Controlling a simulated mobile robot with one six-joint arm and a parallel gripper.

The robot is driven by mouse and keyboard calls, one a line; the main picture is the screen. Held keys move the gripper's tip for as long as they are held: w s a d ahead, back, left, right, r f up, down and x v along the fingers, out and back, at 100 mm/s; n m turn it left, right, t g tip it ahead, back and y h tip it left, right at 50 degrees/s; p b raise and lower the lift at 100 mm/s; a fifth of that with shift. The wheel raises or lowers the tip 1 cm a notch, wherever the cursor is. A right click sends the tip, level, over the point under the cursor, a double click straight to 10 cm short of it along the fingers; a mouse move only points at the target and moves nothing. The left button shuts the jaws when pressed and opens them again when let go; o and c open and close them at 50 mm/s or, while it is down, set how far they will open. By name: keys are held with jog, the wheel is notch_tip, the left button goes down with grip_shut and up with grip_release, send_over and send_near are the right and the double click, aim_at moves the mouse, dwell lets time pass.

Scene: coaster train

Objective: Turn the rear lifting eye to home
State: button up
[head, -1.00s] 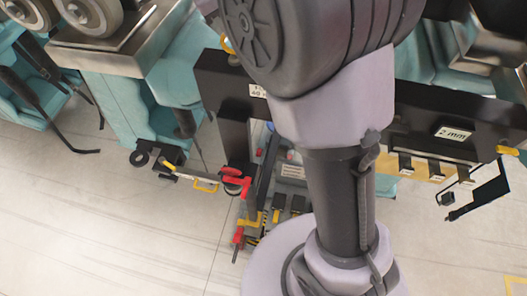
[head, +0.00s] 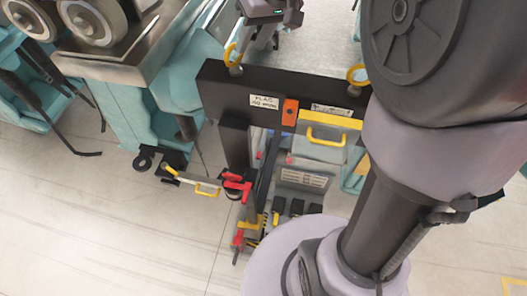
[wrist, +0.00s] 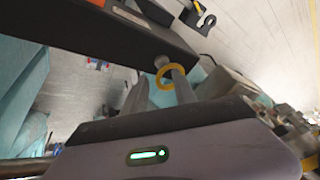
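A dark beam (head: 215,85) carries two yellow lifting eyes on its top edge in the head view. One is at the left end (head: 233,55), the other further right (head: 357,74), close to my arm. I cannot tell from labels which is the rear one. My gripper (head: 262,42) is at the top of the head view, just right of the left eye. In the wrist view one yellow eye (wrist: 160,77) stands at the beam's end, overlapping the right finger. My gripper's two grey fingers (wrist: 160,92) look apart. No grip on the eye is visible.
Red and yellow tools (head: 237,185) hang below left. A steel-topped teal frame with wheels (head: 110,65) stands left. Pale floor (head: 100,220) is open at lower left.

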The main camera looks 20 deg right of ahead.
jog(key=s+d+b, duration=0.1)
jog(key=s+d, duration=0.4)
jog(key=s, duration=0.2)
jog(key=s+a+f+b, duration=0.2)
jog(key=s+f+b, duration=0.1)
jog(key=f+b, duration=0.4)
jog(key=s+a+f+b, duration=0.3)
jog(key=s+f+b, duration=0.1)
jog(key=f+b, duration=0.3)
jog(key=s+a+f+t+b, duration=0.1)
jog(key=s+a+f+b, duration=0.2)
jog(key=f+b, duration=0.4)
jog(key=shift+s+a+h, duration=0.25)
jog(key=shift+s+h, duration=0.15)
